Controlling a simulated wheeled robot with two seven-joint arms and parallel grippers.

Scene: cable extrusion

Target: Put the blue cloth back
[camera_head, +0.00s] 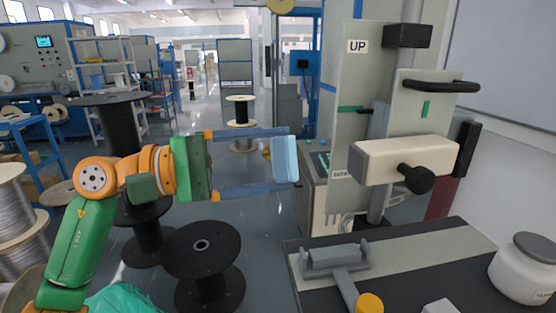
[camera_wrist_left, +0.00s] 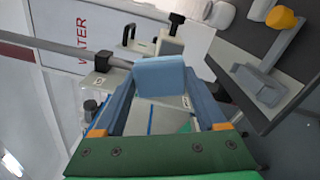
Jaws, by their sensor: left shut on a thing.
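The blue cloth (camera_head: 286,159) is a pale blue, thick folded piece. It is held between the tips of my left gripper (camera_head: 291,158). The fingers are spread apart by the cloth's width and shut on it. The left arm reaches in from the left, and the cloth hangs in the air above the floor, left of the grey machine. In the left wrist view the cloth (camera_wrist_left: 158,76) spans the gap between the fingertips (camera_wrist_left: 160,82). My right gripper is not in view.
A grey machine with a cream block (camera_head: 400,160) and black knob stands right of the cloth. A dark bench (camera_head: 440,275) at lower right carries a grey holder (camera_head: 335,258) and a white jar (camera_head: 525,270). Black spools (camera_head: 203,258) stand on the floor below the arm.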

